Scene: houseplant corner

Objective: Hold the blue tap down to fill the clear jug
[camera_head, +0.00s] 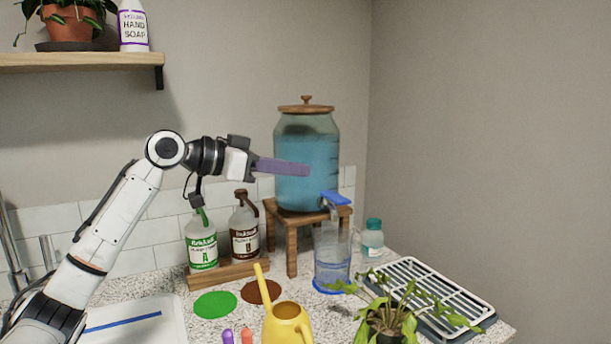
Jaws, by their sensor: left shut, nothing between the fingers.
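The glass dispenser (322,150) holds blue liquid and has a wooden lid. It stands on a wooden stand (291,240). Its blue tap (337,198) sticks out at the lower front right. The clear jug (332,250) stands upright on the counter below the tap, with a blue ring at its base; I cannot tell how much liquid is in it. My left gripper (306,171) is shut and empty, its purple fingers pointing right in front of the dispenser. Its tips are above and left of the tap, apart from it. My right gripper is out of view.
A green-labelled bottle (202,242) and a brown-labelled bottle (244,229) stand left of the stand. A yellow watering can (287,325) and a potted plant (387,322) are in front. A drying rack (428,290) and a teal-capped bottle (373,240) are to the right.

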